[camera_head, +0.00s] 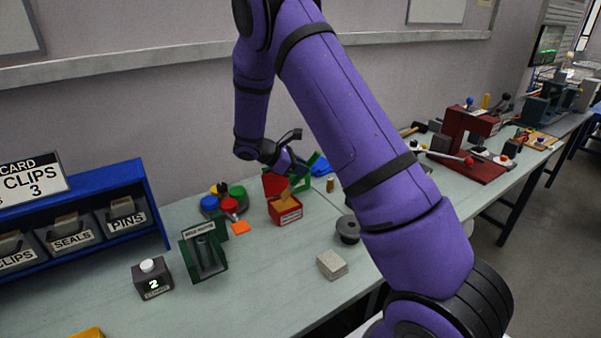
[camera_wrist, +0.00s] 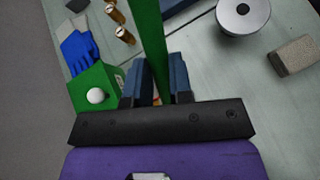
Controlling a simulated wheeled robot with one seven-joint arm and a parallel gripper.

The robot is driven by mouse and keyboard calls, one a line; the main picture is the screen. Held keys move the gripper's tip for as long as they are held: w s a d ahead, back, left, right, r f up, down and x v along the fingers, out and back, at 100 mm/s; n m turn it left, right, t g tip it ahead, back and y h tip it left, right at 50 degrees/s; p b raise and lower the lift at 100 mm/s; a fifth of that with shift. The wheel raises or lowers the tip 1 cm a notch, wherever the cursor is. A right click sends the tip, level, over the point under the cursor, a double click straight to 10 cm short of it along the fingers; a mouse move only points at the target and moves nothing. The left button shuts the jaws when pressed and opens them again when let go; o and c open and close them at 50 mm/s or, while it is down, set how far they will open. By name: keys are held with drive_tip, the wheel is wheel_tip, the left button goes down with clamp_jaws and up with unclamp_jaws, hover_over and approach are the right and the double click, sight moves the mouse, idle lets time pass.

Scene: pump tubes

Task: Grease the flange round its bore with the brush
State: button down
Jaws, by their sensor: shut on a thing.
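My gripper (camera_wrist: 155,88) is shut on a long green piece (camera_wrist: 150,35), which looks like the brush's handle. It runs up between the two fingers in the wrist view; I cannot make out its bristles. In the head view my gripper (camera_head: 292,165) is above the bench, behind my upper arm. The flange looks to be the grey round disc with a dark centre (camera_head: 347,230), lying on the bench to the right of and nearer than my gripper. It also shows at the top right of the wrist view (camera_wrist: 241,18), apart from the brush. I cannot tell whether grease is on it.
A pale block (camera_head: 331,265) lies near the flange. A red box (camera_head: 284,216) stands below my gripper. Blue gloves (camera_wrist: 78,52), a green block with a white ball (camera_wrist: 88,82) and brass pieces (camera_wrist: 125,36) lie left in the wrist view. The front bench is mostly clear.

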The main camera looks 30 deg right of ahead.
drive_tip(key=shift+r, duration=2.45)
drive_tip(key=shift+w, duration=0.1)
drive_tip(key=shift+w+d+n+t, duration=0.3)
drive_tip(key=shift+w+n+t, duration=0.25)
drive_tip(key=shift+n+t, duration=0.4)
drive_tip(key=w+a+n+t+y, duration=0.2)
drive_tip(key=a+n+t+y, duration=0.1)
drive_tip(key=a+n+t, duration=0.3)
drive_tip(key=w+a+n+t+y, duration=0.2)
drive_tip(key=a+n+t+y, duration=0.2)
drive_tip(key=a+n+t, duration=0.2)
drive_tip(key=a+n, duration=0.2)
drive_tip(key=n, duration=0.2)
drive_tip(key=shift+w+a+y, duration=0.15)
drive_tip(key=shift+w+y, duration=0.15)
drive_tip(key=shift+w, duration=0.05)
